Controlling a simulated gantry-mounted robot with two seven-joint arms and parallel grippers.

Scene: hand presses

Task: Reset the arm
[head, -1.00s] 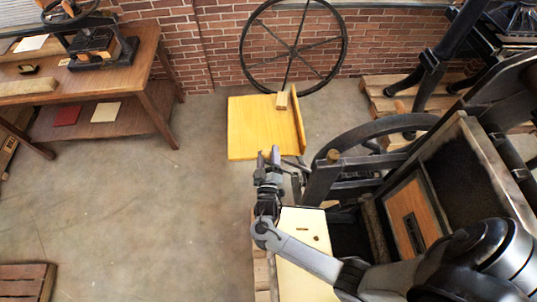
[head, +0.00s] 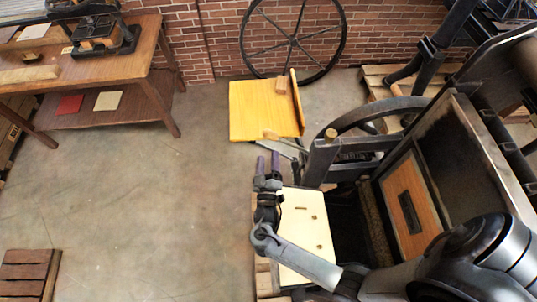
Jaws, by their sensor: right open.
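The large black press (head: 480,130) stands at the right, with a wood-faced form in its bed. A lever arm (head: 285,149) with a wooden grip (head: 271,135) sticks out to the left from the press's near side. A second wooden knob (head: 331,134) stands on the press frame. My right gripper (head: 267,158) is open and empty, its two fingers pointing away from me. In the picture it is just below the lever's grip, with a gap between them. My left gripper is not in view.
A cream board (head: 307,240) lies beside the press, under my right forearm. A yellow wooden tray (head: 250,112) stands beyond the lever. A wooden table (head: 110,58) with a small press is at the left. The floor (head: 140,210) between is clear.

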